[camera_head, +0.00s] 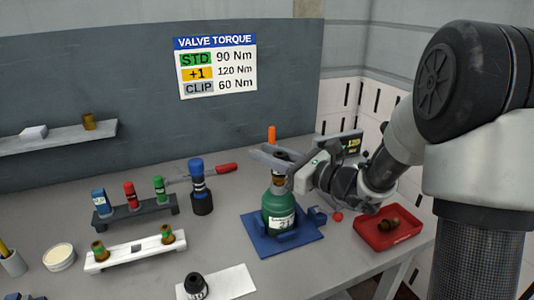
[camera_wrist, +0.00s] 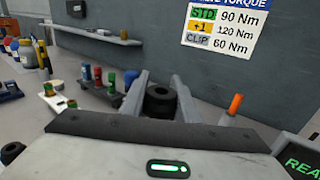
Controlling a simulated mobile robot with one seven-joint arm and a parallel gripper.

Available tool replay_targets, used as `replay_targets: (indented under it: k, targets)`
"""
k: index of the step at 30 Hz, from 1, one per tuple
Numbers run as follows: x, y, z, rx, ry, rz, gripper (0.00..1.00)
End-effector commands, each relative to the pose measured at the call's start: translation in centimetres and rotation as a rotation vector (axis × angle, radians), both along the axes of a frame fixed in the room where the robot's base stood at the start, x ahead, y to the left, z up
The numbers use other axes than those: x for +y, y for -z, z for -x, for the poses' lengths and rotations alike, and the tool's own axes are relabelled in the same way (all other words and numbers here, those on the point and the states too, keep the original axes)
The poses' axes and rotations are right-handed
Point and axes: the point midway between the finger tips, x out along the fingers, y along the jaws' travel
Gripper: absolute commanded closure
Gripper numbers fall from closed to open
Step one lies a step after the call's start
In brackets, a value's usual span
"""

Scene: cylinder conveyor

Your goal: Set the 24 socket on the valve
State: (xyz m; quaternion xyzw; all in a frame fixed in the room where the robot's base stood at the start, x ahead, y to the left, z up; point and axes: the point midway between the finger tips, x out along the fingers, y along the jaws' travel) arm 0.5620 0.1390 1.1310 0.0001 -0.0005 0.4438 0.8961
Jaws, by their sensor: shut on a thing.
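My gripper (camera_head: 276,157) is at the top of a green gas cylinder (camera_head: 279,212) and is shut on a black socket (camera_wrist: 160,99). The wrist view shows the socket's open round end between the two fingers. No size mark on it is readable. The brass valve (camera_head: 279,181) on the cylinder's neck is directly below the gripper and partly hidden. I cannot tell whether the socket touches the valve. The cylinder stands upright in a blue base (camera_head: 262,247) on the bench.
A rack (camera_head: 135,214) with blue, red and green pieces and a blue-black tool (camera_head: 201,188) stand left. A white rack (camera_head: 135,251) holds brass fittings. Another black socket (camera_head: 195,286) stands on white paper in front. A red tray (camera_head: 388,240) is right. An orange rod (camera_head: 271,134) rises behind.

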Motion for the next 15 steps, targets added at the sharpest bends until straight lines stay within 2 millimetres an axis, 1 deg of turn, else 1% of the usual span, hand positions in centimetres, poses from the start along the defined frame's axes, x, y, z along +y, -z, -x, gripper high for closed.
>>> replay_targets:
  k: [15]
  targets:
    - [0.0,1.4,0.0,-0.001,0.000,-0.001,0.97]
